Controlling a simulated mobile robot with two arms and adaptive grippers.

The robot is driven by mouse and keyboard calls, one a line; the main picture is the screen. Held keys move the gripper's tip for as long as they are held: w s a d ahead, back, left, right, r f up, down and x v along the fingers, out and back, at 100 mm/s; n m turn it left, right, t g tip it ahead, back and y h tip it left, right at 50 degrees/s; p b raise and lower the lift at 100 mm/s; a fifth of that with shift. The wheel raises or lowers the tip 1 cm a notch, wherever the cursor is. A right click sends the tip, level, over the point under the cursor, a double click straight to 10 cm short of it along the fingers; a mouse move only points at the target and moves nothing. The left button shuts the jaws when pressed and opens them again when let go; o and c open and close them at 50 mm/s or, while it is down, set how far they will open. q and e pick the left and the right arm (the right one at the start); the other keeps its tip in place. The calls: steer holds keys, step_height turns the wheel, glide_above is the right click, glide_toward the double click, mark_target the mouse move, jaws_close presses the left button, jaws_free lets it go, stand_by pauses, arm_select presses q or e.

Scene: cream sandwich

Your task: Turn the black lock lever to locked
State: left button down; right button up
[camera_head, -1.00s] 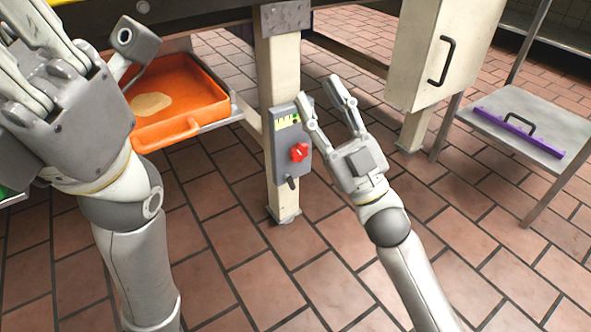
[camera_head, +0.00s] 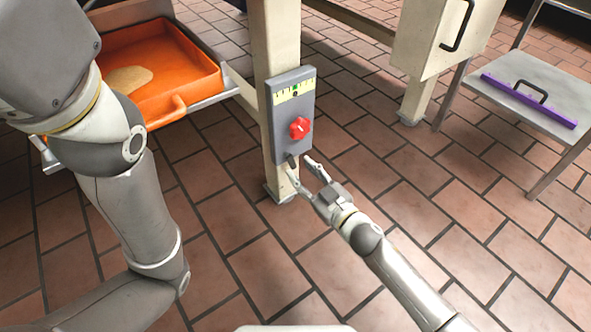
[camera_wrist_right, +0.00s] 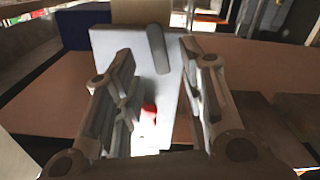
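The black lock lever (camera_head: 292,160) is a short stub at the bottom of a grey control panel (camera_head: 281,117) on a cream post. My right gripper (camera_head: 300,165) is open at the panel's lower edge, its fingertips close to the lever. In the right wrist view, the lever (camera_wrist_right: 157,48) looks like a dark grey rod between the two open fingers (camera_wrist_right: 157,60); I cannot tell whether they touch it. One fingertip partly covers the lever's lower end in the head view. My left arm shows at the left, but its fingers are out of view.
A red knob (camera_head: 300,128) and a yellow scale (camera_head: 295,92) sit above the lever. An orange tray (camera_head: 190,68) with a pale flat piece (camera_head: 130,79) stands left. Tiled floor is free.

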mark_target(292, 162)
steer(key=shift+b+x, duration=0.6)
steer(key=shift+x, duration=1.25)
steer(key=shift+r, duration=0.1)
jaws_close()
